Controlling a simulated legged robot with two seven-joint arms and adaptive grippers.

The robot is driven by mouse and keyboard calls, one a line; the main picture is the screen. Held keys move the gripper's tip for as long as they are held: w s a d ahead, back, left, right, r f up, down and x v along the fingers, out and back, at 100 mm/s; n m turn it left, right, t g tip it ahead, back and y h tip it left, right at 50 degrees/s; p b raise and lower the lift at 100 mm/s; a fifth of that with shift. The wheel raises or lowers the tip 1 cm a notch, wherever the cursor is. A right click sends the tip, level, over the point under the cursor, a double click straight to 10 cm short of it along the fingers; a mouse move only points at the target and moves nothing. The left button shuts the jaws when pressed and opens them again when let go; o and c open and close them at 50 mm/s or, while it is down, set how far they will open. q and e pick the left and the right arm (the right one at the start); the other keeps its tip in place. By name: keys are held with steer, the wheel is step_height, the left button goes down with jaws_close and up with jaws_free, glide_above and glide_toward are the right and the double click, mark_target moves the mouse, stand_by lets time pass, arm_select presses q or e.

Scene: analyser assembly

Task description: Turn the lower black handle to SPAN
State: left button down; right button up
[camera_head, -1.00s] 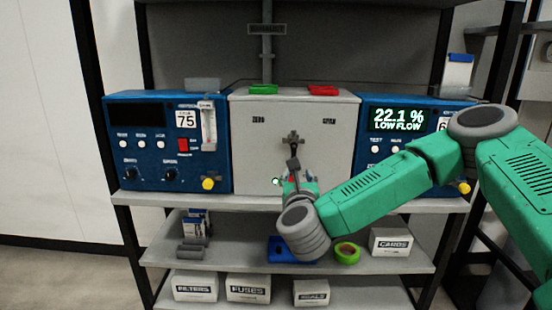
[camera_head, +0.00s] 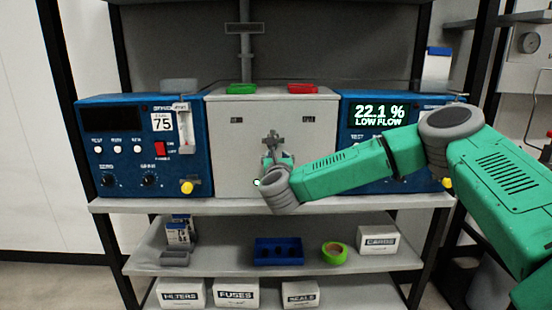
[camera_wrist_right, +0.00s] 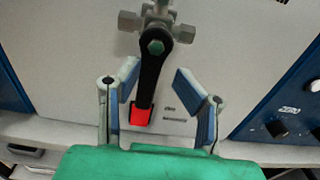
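The lower black handle (camera_wrist_right: 151,75) shows in the right wrist view. It runs down from a hub with a green bolt, tilts slightly left and ends in a red tip. My right gripper (camera_wrist_right: 158,85) is open, with one finger on each side of the handle and gaps on both sides. In the head view the right gripper (camera_head: 278,161) is in front of the grey panel (camera_head: 225,150), just below the metal valve fitting (camera_head: 272,138). It hides most of the handle there. The panel's SPAN label (camera_head: 308,120) is at upper right. My left gripper is not in view.
Blue analysers stand on the left (camera_head: 130,165) and right (camera_head: 350,185) of the panel; the right one reads 22.1 % LOW FLOW. Green (camera_head: 242,89) and red (camera_head: 301,89) pieces lie on the panel's top. A lower shelf holds a blue tray (camera_head: 278,262) and green tape (camera_head: 334,254).

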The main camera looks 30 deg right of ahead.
steer(key=shift+a+r, duration=0.2)
steer(key=shift+a, duration=0.1)
steer(key=shift+a+r, duration=0.2)
steer(key=shift+a, duration=0.2)
steer(key=c, duration=0.5)
steer(key=shift+a, duration=0.35)
jaws_close()
steer(key=shift+s+d, duration=0.1)
steer(key=shift+d, duration=0.4)
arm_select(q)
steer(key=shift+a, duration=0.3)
